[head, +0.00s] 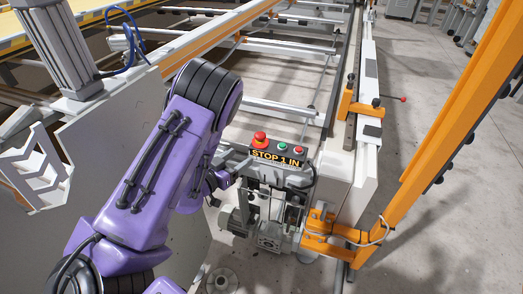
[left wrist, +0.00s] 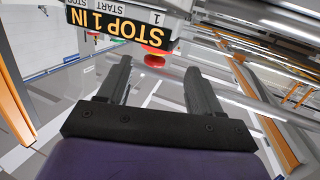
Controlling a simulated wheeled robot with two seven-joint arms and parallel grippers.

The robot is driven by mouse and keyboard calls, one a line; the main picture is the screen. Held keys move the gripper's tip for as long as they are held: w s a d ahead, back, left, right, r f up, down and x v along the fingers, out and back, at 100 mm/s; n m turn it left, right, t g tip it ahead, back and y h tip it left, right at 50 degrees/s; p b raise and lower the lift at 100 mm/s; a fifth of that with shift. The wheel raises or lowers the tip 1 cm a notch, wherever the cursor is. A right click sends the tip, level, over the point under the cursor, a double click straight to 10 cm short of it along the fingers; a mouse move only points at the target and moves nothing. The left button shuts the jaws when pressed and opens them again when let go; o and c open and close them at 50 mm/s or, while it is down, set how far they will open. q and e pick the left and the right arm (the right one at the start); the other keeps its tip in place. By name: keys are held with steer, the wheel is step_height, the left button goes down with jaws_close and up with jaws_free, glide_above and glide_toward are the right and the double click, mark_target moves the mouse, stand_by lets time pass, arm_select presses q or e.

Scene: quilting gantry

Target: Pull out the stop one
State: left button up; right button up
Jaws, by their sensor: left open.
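The stop one control box (head: 278,157) carries a black sign reading "STOP 1 IN" in yellow letters. A red mushroom button (head: 259,138) stands up on its top left, beside a green button (head: 283,148) and a smaller red button (head: 298,150). In the left wrist view the sign (left wrist: 120,27) appears upside down and the red mushroom button (left wrist: 155,60) sits ahead, between the fingertips in the picture. My left gripper (left wrist: 157,80) is open and empty, apart from the button. In the head view it (head: 221,178) is partly hidden behind my purple arm, left of the box.
A motor unit (head: 268,232) sits below the box. An orange bracket and slanted orange post (head: 455,110) stand to the right. Gantry rails (head: 275,105) run behind the box. A white panel (head: 115,135) is at left. Grey floor (head: 420,220) is open at right.

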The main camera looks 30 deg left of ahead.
mark_target(257, 137)
arm_select(q)
steer(key=shift+m+t+h, duration=0.5)
steer(key=shift+m+h, duration=0.1)
steer(key=shift+h, duration=0.2)
steer(key=w+r, duration=0.1)
steer(key=w, duration=0.2)
steer(key=w+r+p, duration=0.1)
steer(key=w, duration=0.3)
steer(key=w+d+p, duration=0.1)
steer(key=w, duration=0.3)
steer(key=shift+w+r, duration=0.25)
steer(key=shift+r, duration=0.15)
arm_select(e)
steer(key=shift+s+r, duration=0.1)
steer(key=shift+r, duration=0.25)
